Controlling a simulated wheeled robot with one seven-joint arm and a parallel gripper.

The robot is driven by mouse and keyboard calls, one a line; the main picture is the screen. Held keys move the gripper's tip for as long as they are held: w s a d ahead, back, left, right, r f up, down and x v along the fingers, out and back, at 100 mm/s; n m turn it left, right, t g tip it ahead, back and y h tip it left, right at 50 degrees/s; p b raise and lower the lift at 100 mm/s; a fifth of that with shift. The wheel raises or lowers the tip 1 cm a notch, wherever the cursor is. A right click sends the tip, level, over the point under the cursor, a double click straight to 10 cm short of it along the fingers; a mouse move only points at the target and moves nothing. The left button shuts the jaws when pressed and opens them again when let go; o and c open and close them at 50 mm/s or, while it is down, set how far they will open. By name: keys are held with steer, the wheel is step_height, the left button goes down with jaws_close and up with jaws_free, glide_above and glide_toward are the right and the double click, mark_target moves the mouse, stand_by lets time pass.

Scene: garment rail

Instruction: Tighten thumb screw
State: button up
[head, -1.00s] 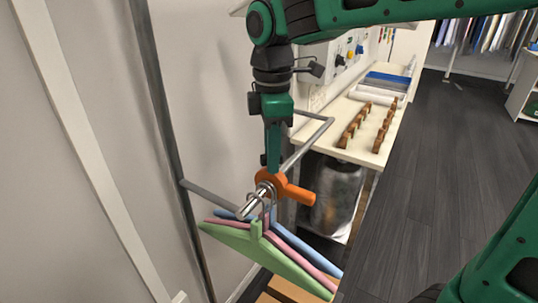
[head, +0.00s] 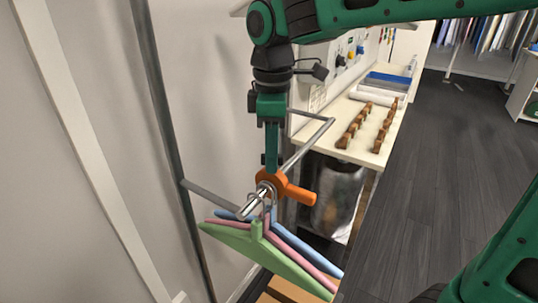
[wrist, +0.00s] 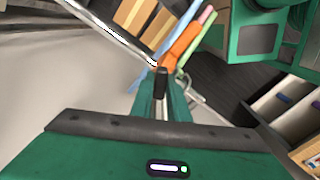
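An orange collar with a side handle (head: 299,194) sits around the metal rail (head: 300,152), near the rail's front end. My gripper (head: 271,166) points straight down over the collar. In the wrist view, my gripper's two green fingers (wrist: 161,90) stand on either side of a small black thumb screw (wrist: 160,82) above the orange collar (wrist: 183,45). They look closed on it. In the head view the fingers hide the screw. How tight the screw is cannot be told.
Green, pink and blue hangers (head: 262,246) hang from the rail end, just below and in front of the collar. A white shelf (head: 362,153) with wooden pieces (head: 350,128) stands behind. A metal bin (head: 338,190) is below it. The dark floor at right is open.

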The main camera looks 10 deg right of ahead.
steer(key=o, duration=0.4)
steer(key=shift+a, duration=0.1)
steer(key=shift+c, duration=0.2)
steer(key=shift+r, duration=0.15)
